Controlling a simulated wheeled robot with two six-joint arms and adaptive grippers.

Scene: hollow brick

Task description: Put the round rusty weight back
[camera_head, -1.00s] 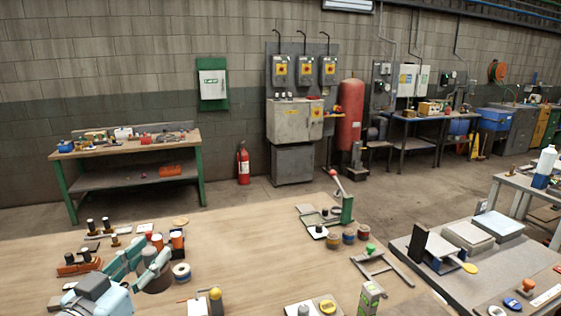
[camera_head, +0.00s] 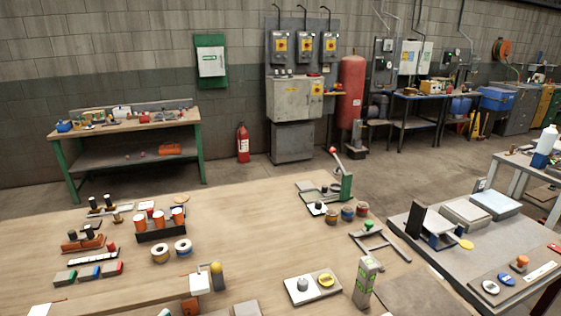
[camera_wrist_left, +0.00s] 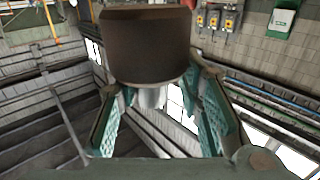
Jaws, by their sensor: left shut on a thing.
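The round rusty weight (camera_wrist_left: 145,45) is a dark brown, rust-toned cylinder filling the top middle of the left wrist view. A paler part shows beneath it, between the fingers. My left gripper (camera_wrist_left: 160,95) is shut on it, with teal-padded fingers on both sides. Neither the weight in my grip nor my left gripper shows in the head view. My right gripper is in neither view.
The wooden table (camera_head: 245,235) has bare room in its middle. A rack of orange-topped cups (camera_head: 160,228), tape rolls (camera_head: 160,253) and colored blocks (camera_head: 88,272) stand left. A plate with a grey knob and yellow disc (camera_head: 313,285) lies at the front.

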